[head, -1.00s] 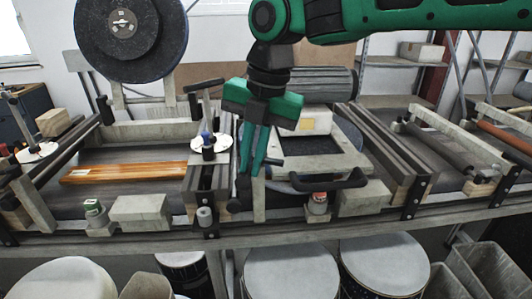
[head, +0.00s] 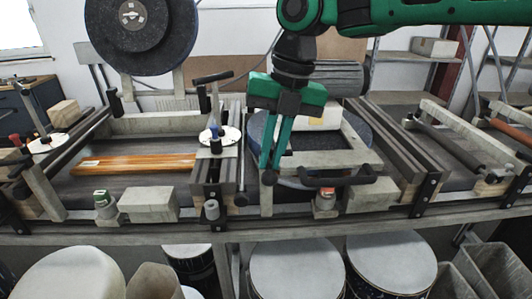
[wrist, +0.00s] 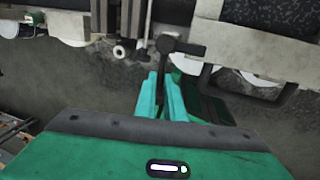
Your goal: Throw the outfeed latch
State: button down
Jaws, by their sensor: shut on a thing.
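My gripper (head: 268,168) points down at the front of the conveyor, between the middle rails and the black bar handle. Its green fingers are close together, shut on a dark lever that I take to be the outfeed latch (head: 268,178). In the wrist view the latch is a black T-shaped piece (wrist: 182,47), and its stem runs down between my fingertips (wrist: 161,95). The fingers hide part of the stem. The latch sits by a pale upright post (head: 266,199).
A black bar handle (head: 338,179) is close on the right of my fingers. A black crank (head: 212,79) over a white dial (head: 220,135) stands to the left. An orange wooden board (head: 137,163) lies on the left belt. Drums (head: 291,268) stand below.

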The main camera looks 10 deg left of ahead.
jog(key=shift+r, duration=0.1)
jog(key=c, duration=1.8)
grip_release()
jog(key=shift+c, duration=0.2)
notch_tip(320, 180, up, 10)
jog(key=d, duration=0.2)
jog(key=shift+w+r, duration=0.15)
jog(key=shift+w, duration=0.15)
jog(key=shift+d, duration=0.1)
